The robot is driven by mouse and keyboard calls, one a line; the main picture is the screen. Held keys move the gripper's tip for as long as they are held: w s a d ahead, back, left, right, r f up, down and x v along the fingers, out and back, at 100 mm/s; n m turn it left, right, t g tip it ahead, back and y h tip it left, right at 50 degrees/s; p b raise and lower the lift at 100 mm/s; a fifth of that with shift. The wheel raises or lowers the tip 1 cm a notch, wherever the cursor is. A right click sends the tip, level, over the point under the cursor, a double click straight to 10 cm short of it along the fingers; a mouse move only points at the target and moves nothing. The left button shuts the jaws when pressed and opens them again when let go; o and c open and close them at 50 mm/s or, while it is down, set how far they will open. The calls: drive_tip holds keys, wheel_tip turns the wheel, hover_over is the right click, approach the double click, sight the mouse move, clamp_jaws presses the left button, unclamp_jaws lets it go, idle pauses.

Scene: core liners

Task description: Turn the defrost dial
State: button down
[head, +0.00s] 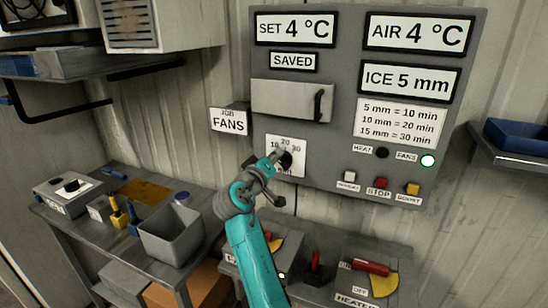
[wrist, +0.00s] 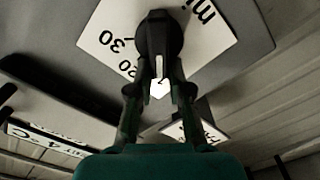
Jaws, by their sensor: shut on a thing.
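The defrost dial is a black round knob (wrist: 158,38) on a white plate (wrist: 105,25) marked with 20, 30 and "min". In the head view the dial (head: 286,161) sits low on the left of the grey control panel (head: 345,107), partly hidden by my gripper. My gripper (head: 277,160) reaches up to it from below. In the wrist view my gripper (wrist: 158,70) has its two fingers closed on the knob, one on each side.
The panel reads SET 4 °C, AIR 4 °C, ICE 5 mm and SAVED. A chart (head: 400,122) gives 5 mm = 10 min. The FANS lamp (head: 428,160) is lit; the HEAT lamp (head: 382,152) is dark. Buttons, including red STOP (head: 381,184), sit right of the dial. A FANS sign (head: 229,121) juts out left.

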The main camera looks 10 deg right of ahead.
drive_tip(key=c, duration=1.1)
unclamp_jaws()
drive_tip(key=shift+d, duration=0.1)
drive_tip(key=v, duration=1.2)
